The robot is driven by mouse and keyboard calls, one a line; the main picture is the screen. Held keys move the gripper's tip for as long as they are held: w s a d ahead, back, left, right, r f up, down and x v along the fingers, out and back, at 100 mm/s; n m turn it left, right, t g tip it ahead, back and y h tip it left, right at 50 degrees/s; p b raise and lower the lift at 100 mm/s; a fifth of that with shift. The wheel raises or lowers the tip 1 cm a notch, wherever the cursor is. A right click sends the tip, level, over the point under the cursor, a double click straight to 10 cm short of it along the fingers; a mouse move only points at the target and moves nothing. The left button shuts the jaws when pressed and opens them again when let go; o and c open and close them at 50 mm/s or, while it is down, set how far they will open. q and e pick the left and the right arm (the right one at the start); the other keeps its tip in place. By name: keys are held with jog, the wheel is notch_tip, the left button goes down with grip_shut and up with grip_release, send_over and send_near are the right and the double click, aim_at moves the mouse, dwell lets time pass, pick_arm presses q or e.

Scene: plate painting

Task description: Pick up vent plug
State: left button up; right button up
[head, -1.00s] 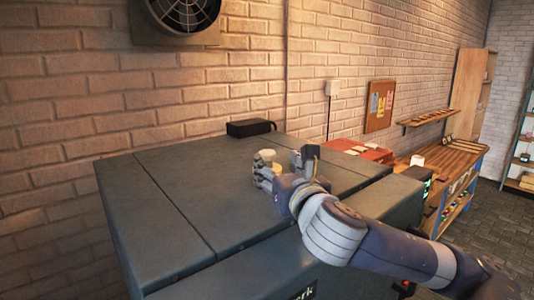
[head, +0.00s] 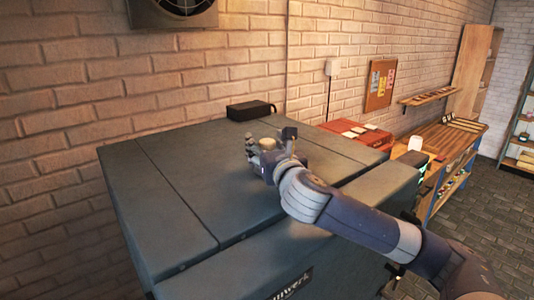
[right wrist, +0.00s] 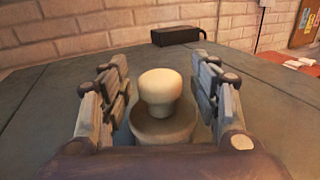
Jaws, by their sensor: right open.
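The vent plug (right wrist: 160,92) is a cream, rounded knob on a wider round base, upright on top of the dark grey machine (head: 165,205). In the right wrist view it stands centred between the two fingers of my right gripper (right wrist: 162,100). The fingers are apart, with a visible gap on each side of the knob. In the head view my right gripper (head: 268,148) is over the machine top, and the plug (head: 267,142) is partly hidden by it. My left gripper is not in view.
A black box (head: 250,110) sits at the machine's back edge near the brick wall. A red surface with pale cards (head: 357,131) and a wooden workbench (head: 440,142) are at the right. The left part of the machine top is clear.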

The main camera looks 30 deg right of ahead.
jog(key=shift+c, duration=0.2)
jog(key=shift+s, duration=0.1)
jog(key=c, duration=1.2)
jog(key=shift+r, duration=0.15)
